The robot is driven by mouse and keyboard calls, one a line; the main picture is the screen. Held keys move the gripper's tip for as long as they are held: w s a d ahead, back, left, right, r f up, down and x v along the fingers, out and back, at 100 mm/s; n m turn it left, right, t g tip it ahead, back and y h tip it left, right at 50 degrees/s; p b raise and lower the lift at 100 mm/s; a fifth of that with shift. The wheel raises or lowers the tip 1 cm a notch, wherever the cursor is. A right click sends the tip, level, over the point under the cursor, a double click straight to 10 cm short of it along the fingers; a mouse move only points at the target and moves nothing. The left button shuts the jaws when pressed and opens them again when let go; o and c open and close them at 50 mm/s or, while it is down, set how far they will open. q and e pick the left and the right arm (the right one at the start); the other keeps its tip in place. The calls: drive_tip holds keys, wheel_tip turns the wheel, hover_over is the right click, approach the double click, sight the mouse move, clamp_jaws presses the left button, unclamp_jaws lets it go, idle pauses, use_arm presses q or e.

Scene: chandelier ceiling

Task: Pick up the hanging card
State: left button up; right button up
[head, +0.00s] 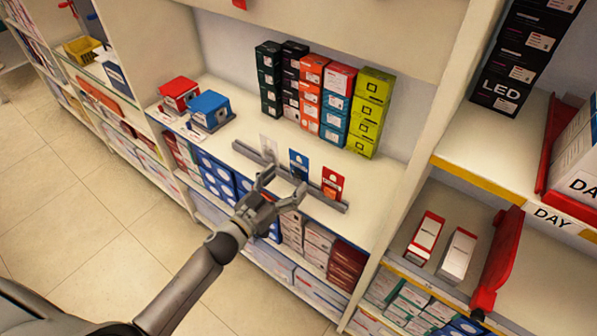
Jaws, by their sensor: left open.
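Three hanging cards stand in a row along a grey rail (240,149) at the shelf's front: a whitish card (269,146) on the left, a blue card (298,160) in the middle and a red card (332,181) on the right. My left gripper (284,183) is open and in front of the rail, with its fingers pointing toward the blue card. I cannot tell whether a finger touches it. Nothing shows between the fingers. The lower part of the blue card is partly hidden by a fingertip. My right gripper is not in view.
Stacked boxes (325,100) stand behind the cards on the shelf. A red box (179,93) and a blue box (210,109) sit to the left. A shelf divider (415,150) rises on the right. Packed goods fill the shelf below. The tiled floor (90,220) at left is clear.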

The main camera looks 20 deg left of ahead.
sight(295, 172)
use_arm(q)
drive_tip(key=shift+w+d, duration=0.1)
drive_tip(key=shift+w, duration=0.15)
drive_tip(key=shift+p+x, duration=0.5)
drive_tip(key=shift+x, duration=1.9)
drive_tip(key=shift+d+r, duration=0.1)
drive_tip(key=shift+r, duration=0.1)
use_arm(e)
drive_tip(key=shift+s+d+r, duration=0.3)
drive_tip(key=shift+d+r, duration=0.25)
use_arm(q)
drive_tip(key=shift+s, duration=0.1)
drive_tip(key=c, duration=1)
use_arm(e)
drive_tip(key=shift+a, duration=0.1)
use_arm(q)
wheel_tip(295, 172, up, 10)
drive_tip(key=shift+r+p, duration=0.1)
drive_tip(key=shift+p, duration=1.05)
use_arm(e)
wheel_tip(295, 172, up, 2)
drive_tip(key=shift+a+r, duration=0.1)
